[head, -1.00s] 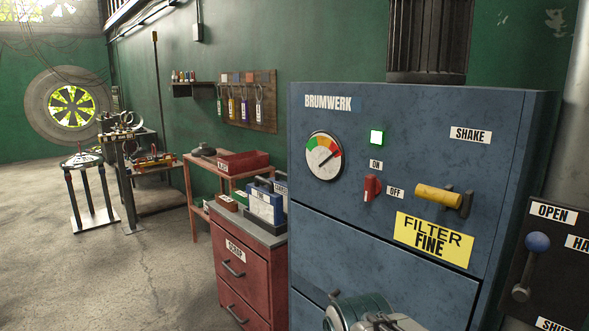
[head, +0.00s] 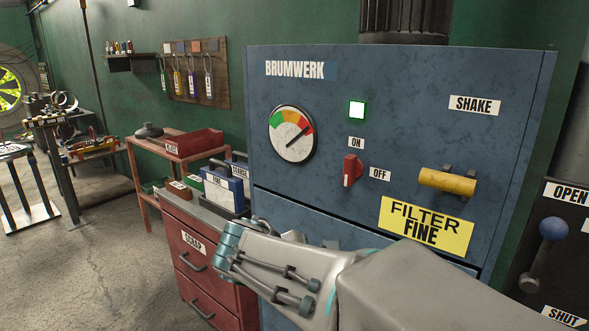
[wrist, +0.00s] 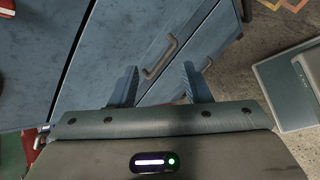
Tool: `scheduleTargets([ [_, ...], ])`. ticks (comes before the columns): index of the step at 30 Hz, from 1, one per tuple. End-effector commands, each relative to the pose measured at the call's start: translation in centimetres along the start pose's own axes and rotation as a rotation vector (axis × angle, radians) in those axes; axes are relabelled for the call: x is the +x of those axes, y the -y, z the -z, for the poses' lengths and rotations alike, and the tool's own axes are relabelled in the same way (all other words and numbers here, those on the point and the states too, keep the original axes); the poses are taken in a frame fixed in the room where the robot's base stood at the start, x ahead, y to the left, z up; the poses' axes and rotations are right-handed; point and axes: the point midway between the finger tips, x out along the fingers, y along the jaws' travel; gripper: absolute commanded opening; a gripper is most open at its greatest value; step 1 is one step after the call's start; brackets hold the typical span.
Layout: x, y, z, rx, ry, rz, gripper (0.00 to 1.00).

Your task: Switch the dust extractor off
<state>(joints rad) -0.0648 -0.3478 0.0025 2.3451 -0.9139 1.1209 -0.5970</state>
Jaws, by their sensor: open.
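The dust extractor is a blue cabinet (head: 400,120) marked BRUMWERK in the head view. Its red switch (head: 352,170) stands upright below the ON label (head: 356,143), with the OFF label (head: 380,174) to its right. The green lamp (head: 357,110) above is lit. My gripper is open and empty in the wrist view (wrist: 158,85), its two fingers apart in front of blue cabinet panels. In the head view my arm reaches across the bottom, lower left of the switch and apart from it; the fingertips are not clear there.
A yellow handle (head: 447,181) under SHAKE sticks out right of the switch. A round gauge (head: 291,134) sits to its left. A dark panel with a blue-knobbed lever (head: 553,229) is at right. A red SCRAP drawer unit (head: 205,262) stands left of the extractor.

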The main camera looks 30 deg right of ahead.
Motion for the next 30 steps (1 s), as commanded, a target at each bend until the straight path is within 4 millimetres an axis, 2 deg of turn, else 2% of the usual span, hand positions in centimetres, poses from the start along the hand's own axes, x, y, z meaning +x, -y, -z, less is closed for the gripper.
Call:
scheduleTargets([
  [1, 0.1, -1.7, -0.6, -0.109, 0.067, -0.059, 0.44],
  [6, -1.2, -7.8, -3.0, -0.449, 0.322, -0.229, 0.44],
  [12, -3.7, -12.8, -4.1, -0.701, 0.567, -0.344, 0.44],
  [16, -4.7, -14.4, -4.4, -0.772, 0.651, -0.373, 0.44],
  [20, -4.6, -15.2, -4.8, -0.792, 0.677, -0.38, 0.44],
  [23, -3.7, -15.9, -5.3, -0.793, 0.677, -0.379, 0.44],
  [30, 0.0, -18.6, -7.4, -0.792, 0.675, -0.376, 0.44],
])
